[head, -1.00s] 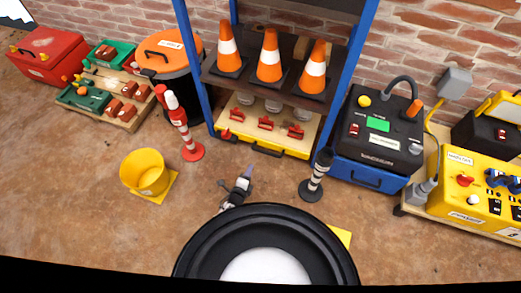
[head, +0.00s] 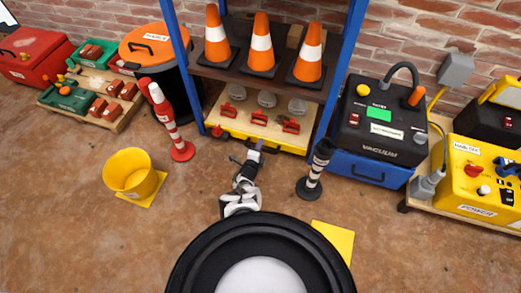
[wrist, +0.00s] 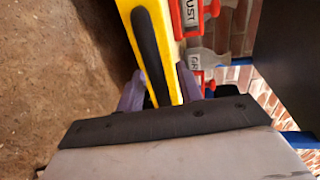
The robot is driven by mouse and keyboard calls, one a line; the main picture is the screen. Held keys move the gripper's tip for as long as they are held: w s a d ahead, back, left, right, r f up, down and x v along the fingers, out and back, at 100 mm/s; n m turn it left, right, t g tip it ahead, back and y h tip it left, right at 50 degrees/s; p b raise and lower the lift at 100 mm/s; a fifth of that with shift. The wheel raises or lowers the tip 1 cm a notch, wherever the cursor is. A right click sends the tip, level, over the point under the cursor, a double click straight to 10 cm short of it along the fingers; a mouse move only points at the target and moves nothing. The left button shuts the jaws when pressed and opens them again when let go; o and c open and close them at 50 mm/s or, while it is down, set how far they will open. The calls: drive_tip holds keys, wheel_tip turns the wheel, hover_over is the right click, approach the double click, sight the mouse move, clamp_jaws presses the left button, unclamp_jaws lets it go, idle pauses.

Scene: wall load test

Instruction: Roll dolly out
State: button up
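The dolly (head: 228,122) is a low yellow-rimmed platform on the floor under the shelf rack, with a dark handle along its front. Red clamps and grey weights stand on it.
Orange cones (head: 262,45) stand on the shelf above. A red-white post (head: 172,125) is left of the dolly, a black-white post (head: 315,170) right. A yellow bucket (head: 133,174) and yellow floor patch (head: 336,240) are nearer. Bare floor (head: 70,230) lies at left.

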drive_tip(key=shift+w+d, duration=0.15)
drive_tip(key=shift+w, duration=0.35)
clamp_jaws()
drive_tip(key=shift+s+f, duration=0.1)
drive_tip(key=shift+s, duration=0.15)
